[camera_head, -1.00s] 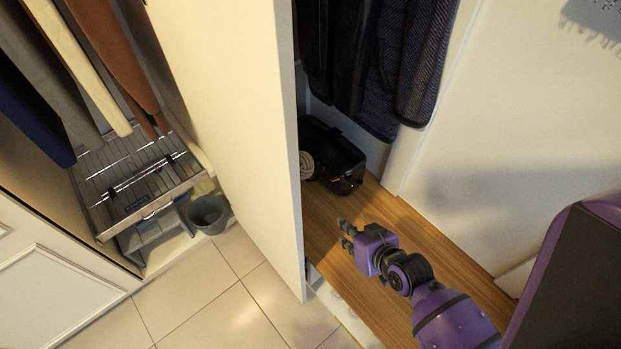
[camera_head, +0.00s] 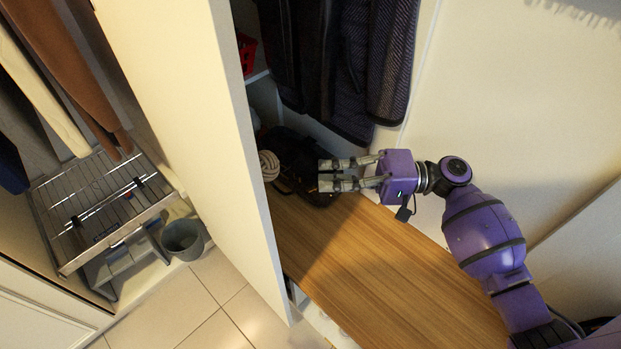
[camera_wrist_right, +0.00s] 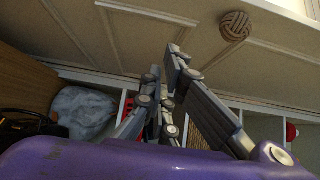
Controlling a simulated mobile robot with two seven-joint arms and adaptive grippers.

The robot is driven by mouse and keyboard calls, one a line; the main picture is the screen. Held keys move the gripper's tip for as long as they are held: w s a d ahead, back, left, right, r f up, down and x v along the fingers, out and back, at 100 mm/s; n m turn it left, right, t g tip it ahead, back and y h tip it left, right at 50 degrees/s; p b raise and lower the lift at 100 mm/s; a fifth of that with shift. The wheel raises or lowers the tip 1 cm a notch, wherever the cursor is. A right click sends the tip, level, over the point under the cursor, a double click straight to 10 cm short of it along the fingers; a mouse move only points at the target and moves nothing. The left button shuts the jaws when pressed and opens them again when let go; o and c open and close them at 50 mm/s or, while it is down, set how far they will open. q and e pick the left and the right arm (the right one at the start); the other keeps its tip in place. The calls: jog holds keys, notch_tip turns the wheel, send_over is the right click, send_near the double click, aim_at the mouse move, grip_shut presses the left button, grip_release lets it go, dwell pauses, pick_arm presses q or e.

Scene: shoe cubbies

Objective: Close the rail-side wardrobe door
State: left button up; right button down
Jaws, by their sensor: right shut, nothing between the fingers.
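A tall cream door (camera_head: 205,130) stands open, its edge toward me, running down the middle of the head view. Left of it is a wardrobe bay with hanging clothes; right of it is a bay with dark garments above a wooden bench. I cannot tell its hinge or handle. My right gripper (camera_head: 322,176) is shut and empty, right of the door and apart from it. Its fingers point left over the bench, beside a dark bag. In the wrist view the fingers (camera_wrist_right: 178,62) point up toward a cream panelled surface (camera_wrist_right: 130,35). My left gripper is not in view.
Dark garments (camera_head: 335,60) hang above. A wire rack (camera_head: 95,205) and grey bucket (camera_head: 182,239) are left of the door. The tiled floor (camera_head: 220,325) is clear.

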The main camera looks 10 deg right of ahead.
jog(key=a+p, duration=0.3)
jog(key=a, duration=0.9)
jog(key=shift+s, duration=0.4)
